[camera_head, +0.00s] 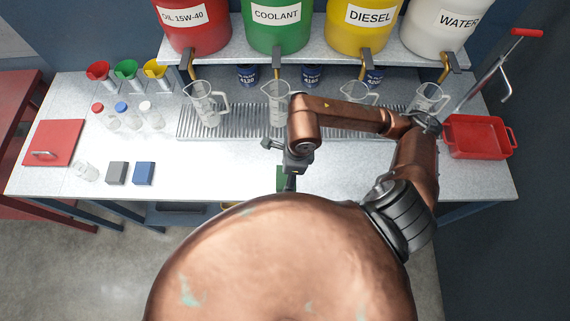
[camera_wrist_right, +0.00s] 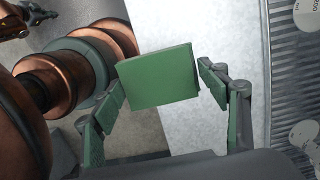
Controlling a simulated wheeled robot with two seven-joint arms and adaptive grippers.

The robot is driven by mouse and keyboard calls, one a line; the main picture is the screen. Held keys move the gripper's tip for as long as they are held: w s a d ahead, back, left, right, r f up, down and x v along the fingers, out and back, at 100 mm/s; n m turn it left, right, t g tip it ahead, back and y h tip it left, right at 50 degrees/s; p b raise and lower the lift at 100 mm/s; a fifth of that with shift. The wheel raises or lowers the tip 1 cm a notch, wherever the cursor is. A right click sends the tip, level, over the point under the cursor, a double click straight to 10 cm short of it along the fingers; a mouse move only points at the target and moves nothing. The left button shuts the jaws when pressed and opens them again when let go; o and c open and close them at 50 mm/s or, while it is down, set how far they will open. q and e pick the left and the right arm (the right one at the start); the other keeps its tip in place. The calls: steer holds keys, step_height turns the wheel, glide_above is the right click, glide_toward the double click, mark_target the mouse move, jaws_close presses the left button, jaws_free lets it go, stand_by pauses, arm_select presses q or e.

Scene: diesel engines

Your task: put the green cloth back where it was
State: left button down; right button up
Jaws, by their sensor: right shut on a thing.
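The green cloth (camera_wrist_right: 158,76) looks like a stiff, flat square block. My right gripper (camera_wrist_right: 160,88) is shut on it, with a finger at each side of the cloth in the right wrist view. In the head view a sliver of the green cloth (camera_head: 281,177) shows beside my right gripper (camera_head: 289,180), near the front edge of the bench (camera_head: 215,165). My own copper body hides what lies below it there. I cannot tell how high the cloth is above the bench. My left gripper is not in view.
A grey block (camera_head: 117,172) and a blue block (camera_head: 144,173) sit at the front left, with a small jar (camera_head: 86,171) beside them. Jugs such as this one (camera_head: 205,104) stand on the drain grate (camera_head: 240,122). A red tray (camera_head: 478,137) is at the right. Bench right of the blue block is clear.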

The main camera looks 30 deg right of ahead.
steer(key=w, duration=0.1)
steer(key=w+d+f, duration=0.1)
steer(key=w+d, duration=0.1)
steer(key=shift+w+f, duration=0.2)
steer(key=shift+f, duration=0.2)
steer(key=w+f, duration=0.1)
steer(key=w+d+f, duration=0.1)
steer(key=f, duration=0.1)
steer(key=w+f, duration=0.1)
steer(key=f, duration=0.1)
steer(key=shift+w+d+p, duration=0.3)
steer(key=shift+d+p, duration=0.1)
steer(key=shift+w+d+f, duration=0.1)
steer(key=shift+w+f, duration=0.05)
steer(key=shift+f, duration=0.1)
step_height(320, 180, down, 3)
steer(key=shift+r+p, duration=0.1)
steer(key=shift+p, duration=0.3)
steer(key=shift+f, duration=0.2)
steer(key=shift+f, duration=0.15)
steer(key=o, duration=1.1)
steer(key=shift+o, duration=0.2)
